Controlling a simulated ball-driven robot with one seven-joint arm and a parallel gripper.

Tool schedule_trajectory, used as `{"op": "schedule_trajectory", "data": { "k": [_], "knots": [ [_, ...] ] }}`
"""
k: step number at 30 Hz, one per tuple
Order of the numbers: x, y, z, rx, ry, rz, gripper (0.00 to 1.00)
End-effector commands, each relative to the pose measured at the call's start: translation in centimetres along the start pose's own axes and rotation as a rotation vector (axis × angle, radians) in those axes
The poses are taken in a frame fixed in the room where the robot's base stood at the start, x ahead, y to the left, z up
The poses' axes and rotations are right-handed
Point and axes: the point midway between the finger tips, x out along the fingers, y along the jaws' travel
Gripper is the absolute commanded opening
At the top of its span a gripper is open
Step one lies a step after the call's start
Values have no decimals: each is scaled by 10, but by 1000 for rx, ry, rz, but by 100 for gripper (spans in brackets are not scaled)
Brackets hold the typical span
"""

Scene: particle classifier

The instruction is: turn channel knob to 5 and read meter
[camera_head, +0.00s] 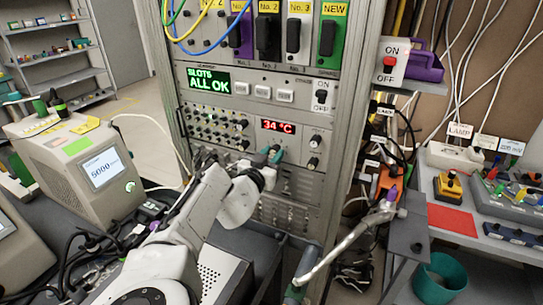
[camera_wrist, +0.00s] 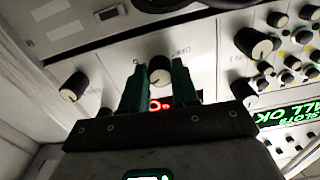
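My gripper (camera_head: 272,156) is at the rack's front panel, just below the red 34 °C display (camera_head: 278,126). In the wrist view its two dark green fingers (camera_wrist: 160,88) stand apart, one on each side of a small black knob with a pale face (camera_wrist: 160,72). Whether the fingers touch this knob I cannot tell. The lettering by it is upside down and too small to read, so its setting is unclear. Part of the red display (camera_wrist: 160,105) shows between the fingers. In the head view my gripper hides the knob. I cannot tell which display is the meter.
More knobs sit close by in the wrist view, one at left (camera_wrist: 74,87) and a larger one at right (camera_wrist: 253,43). A green "SLOTS ALL OK" screen (camera_head: 209,80) is above. A grey box with a "5000" display (camera_head: 78,165) stands at left.

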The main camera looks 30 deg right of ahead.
Motion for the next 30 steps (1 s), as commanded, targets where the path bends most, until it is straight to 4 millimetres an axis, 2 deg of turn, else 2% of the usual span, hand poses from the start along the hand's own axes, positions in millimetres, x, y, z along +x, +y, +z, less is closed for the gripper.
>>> {"op": "schedule_trajectory", "data": {
  "k": [1,9,20,30],
  "knots": [
    [0,0,0,0,0,0,24],
    [0,0,0,0,0,0,0],
    [0,0,0,68,1,0,0],
    [0,0,1,319,4,0,0]
  ]
}}
